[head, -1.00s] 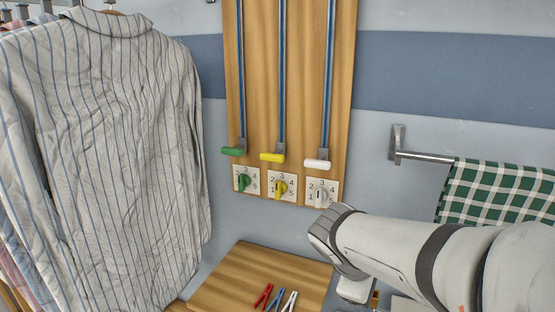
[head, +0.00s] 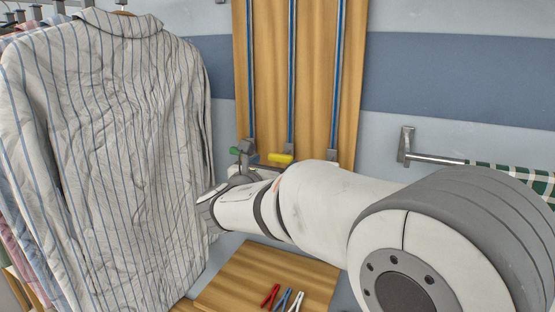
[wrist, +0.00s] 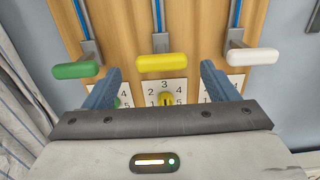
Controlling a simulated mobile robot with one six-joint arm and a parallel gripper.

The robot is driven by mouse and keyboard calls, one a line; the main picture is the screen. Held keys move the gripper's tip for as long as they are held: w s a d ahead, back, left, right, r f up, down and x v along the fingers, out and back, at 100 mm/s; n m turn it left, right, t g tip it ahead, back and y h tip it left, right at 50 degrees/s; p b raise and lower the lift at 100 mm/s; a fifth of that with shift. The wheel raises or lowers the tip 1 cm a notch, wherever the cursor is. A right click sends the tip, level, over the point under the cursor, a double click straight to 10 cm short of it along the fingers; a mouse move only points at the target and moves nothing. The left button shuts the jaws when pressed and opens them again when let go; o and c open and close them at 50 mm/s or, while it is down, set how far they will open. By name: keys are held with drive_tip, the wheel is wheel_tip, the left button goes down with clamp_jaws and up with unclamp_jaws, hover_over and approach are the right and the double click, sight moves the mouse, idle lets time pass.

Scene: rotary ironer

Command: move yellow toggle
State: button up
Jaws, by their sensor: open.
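The yellow bar handle (head: 281,158) sits at the lower end of the middle blue rail, partly hidden behind my arm in the head view. In the wrist view the yellow handle (wrist: 162,63) lies level, and below it is a numbered dial with a yellow knob (wrist: 166,99). My gripper (wrist: 160,69) is open, one finger on either side of the yellow handle in the picture. The fingers look apart from the handle; I cannot tell the depth between them. My arm hides the dials in the head view.
A green handle (wrist: 76,70) and a white handle (wrist: 254,57) flank the yellow one on the wooden board (head: 269,60). A striped shirt (head: 110,150) hangs at the left. Red, blue and white pegs lie on a wooden surface (head: 240,275) below. A towel bar (head: 435,159) is at the right.

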sight(279, 159)
drive_tip(key=shift+x, duration=1.75)
